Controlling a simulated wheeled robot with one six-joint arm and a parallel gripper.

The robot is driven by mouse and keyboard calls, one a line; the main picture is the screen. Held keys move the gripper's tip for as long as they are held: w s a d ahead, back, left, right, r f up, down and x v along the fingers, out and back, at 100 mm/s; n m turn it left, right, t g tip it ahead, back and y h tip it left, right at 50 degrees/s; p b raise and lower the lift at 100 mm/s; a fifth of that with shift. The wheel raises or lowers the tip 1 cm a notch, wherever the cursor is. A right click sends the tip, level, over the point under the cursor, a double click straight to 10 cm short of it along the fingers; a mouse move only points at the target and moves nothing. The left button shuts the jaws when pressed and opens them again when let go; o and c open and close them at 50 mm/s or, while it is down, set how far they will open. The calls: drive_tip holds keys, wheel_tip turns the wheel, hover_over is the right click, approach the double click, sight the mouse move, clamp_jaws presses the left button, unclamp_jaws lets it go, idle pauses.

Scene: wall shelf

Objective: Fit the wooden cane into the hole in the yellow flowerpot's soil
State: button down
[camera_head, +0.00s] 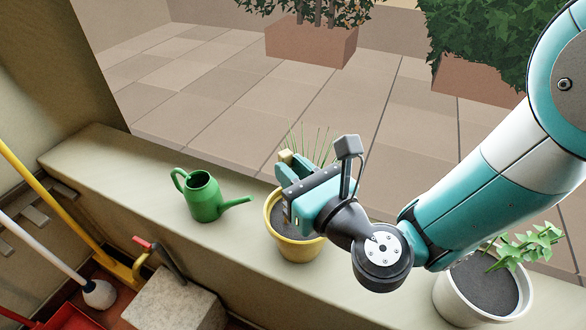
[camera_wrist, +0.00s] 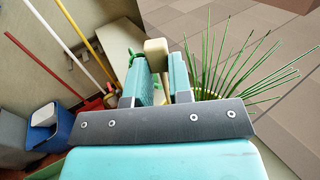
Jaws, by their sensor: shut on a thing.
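The yellow flowerpot (camera_head: 299,250) stands on the ledge with dark soil (camera_head: 283,218) showing at its left. My gripper (camera_head: 288,168) is above the pot and covers much of its opening. In the wrist view, my gripper (camera_wrist: 167,75) is shut on the wooden cane (camera_wrist: 156,50), whose pale blunt end shows between the teal fingers. That end also shows in the head view (camera_head: 286,156) at the fingertips.
Thin green stalks (camera_head: 312,145) rise behind my gripper; their base is hidden. A green watering can (camera_head: 204,198) stands left on the ledge. A white pot (camera_head: 452,298) with a leafy plant stands at the right. Broom handles and a stone block (camera_head: 172,305) are below the ledge.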

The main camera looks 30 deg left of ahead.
drive_tip(key=shift+f+b, duration=0.7)
drive_tip(key=shift+f, duration=0.15)
idle(0.8)
drive_tip(key=c, duration=1)
unclamp_jaws()
drive_tip(key=shift+o, duration=0.2)
